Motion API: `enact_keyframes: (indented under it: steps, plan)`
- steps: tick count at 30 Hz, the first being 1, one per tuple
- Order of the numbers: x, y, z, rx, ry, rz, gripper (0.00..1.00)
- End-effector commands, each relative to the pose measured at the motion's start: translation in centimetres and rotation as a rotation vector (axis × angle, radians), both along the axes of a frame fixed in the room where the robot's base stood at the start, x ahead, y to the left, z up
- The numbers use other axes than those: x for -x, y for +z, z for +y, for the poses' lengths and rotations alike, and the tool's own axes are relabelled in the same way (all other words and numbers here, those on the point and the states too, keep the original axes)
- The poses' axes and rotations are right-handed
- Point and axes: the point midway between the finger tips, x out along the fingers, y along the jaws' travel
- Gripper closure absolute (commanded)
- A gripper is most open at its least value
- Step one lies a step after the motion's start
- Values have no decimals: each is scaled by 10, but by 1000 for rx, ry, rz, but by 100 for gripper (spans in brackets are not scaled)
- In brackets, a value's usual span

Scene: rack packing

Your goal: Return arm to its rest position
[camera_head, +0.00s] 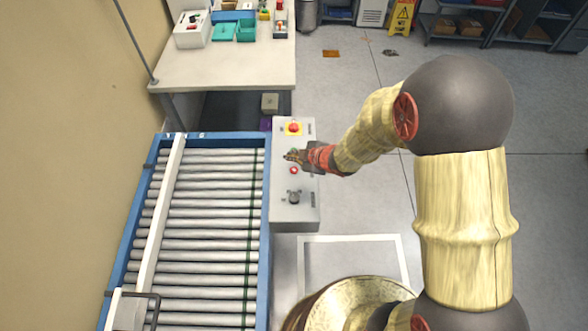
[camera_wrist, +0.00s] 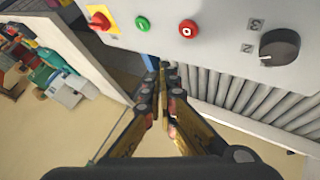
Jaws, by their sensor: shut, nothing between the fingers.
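My arm reaches out from the right side of the head view, with my gripper (camera_head: 290,156) over the grey control panel (camera_head: 294,215) beside the roller conveyor. In the wrist view my gripper (camera_wrist: 165,68) is shut, its fingertips together with nothing between them. The fingertips show just below the panel (camera_wrist: 216,14). The panel carries a green button (camera_wrist: 143,23), a red button (camera_wrist: 188,28), a black rotary knob (camera_wrist: 279,46) and a red emergency stop on a yellow base (camera_wrist: 100,20). I cannot tell if the fingers touch the panel.
A blue-framed roller conveyor (camera_head: 264,240) lies left of the panel. A white table (camera_head: 200,75) with bins and small items stands beyond it. The floor (camera_head: 345,190) right of the panel looks clear. A yellow wet-floor sign (camera_head: 402,18) and shelves (camera_head: 470,22) stand at the back.

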Motion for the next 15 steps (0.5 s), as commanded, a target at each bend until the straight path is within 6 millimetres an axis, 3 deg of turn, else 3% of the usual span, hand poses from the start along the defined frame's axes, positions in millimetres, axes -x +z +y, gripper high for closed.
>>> enact_keyframes:
  steps: [12, 15]
  plan:
    - [0, -1, -1, -2, -8, 6, 100]
    - [3, -11, -14, 31, -54, 51, 100]
